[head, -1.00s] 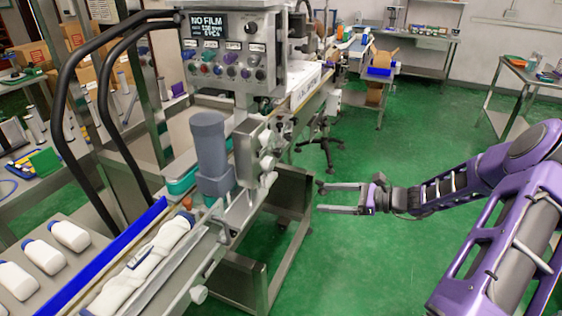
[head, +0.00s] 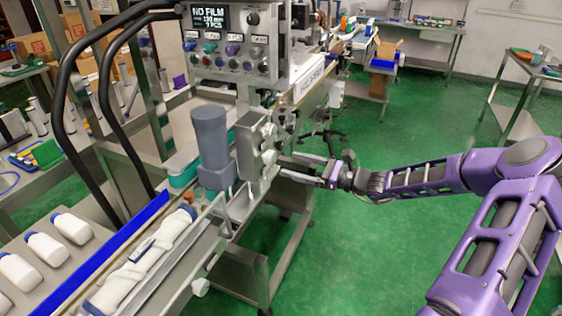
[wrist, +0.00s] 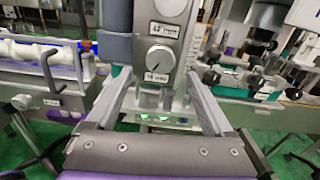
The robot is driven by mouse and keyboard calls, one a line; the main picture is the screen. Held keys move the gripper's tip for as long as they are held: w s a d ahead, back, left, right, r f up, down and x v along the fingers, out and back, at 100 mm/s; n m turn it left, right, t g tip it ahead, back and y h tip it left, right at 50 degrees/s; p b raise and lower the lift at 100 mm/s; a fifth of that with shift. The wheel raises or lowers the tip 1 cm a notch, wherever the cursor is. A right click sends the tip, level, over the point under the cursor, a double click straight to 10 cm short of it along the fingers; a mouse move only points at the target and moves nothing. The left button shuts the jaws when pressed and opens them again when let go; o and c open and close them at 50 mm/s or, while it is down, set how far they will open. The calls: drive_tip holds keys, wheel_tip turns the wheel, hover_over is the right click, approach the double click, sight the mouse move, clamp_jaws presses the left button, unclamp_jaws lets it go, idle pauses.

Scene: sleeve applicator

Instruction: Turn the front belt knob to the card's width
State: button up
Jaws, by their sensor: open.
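A round grey knob (wrist: 160,58) with a dark pointer line sits on a grey metal plate in the wrist view. A white card reading roughly "62 mm" (wrist: 165,30) is above it, and a small label (wrist: 157,77) is just below; its figures are hard to read. My gripper (wrist: 160,82) is open and empty, its fingers spread on either side of the knob's line, apart from it. In the head view my gripper (head: 284,167) points left at the grey knob plate (head: 250,148) on the machine's front; which knob there is the same one is unclear.
A grey cylinder (head: 211,138) stands beside the plate. White bottles lie on the conveyor (head: 190,262) at the front left. A control panel (head: 232,64) reading "NO FILM" is above. Green floor (head: 375,250) is clear.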

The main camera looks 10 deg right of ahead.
sight(274, 159)
drive_tip(key=shift+x, duration=2.35)
drive_tip(key=c, duration=1.4)
drive_tip(key=shift+o, duration=0.2)
drive_tip(key=shift+n, duration=0.3)
drive_tip(key=n+b, duration=0.2)
drive_tip(key=n, duration=0.1)
drive_tip(key=shift+f+n, duration=0.15)
drive_tip(key=shift+n, duration=0.25)
drive_tip(key=n+b, duration=0.2)
drive_tip(key=n, duration=0.2)
drive_tip(key=shift+n+b, duration=0.3)
drive_tip(key=n+b, duration=0.4)
drive_tip(key=n, duration=0.1)
drive_tip(key=shift+d, duration=0.1)
drive_tip(key=shift+w+n+b, duration=0.1)
drive_tip(key=shift+n+b, duration=0.9)
drive_tip(key=shift+n, duration=0.9)
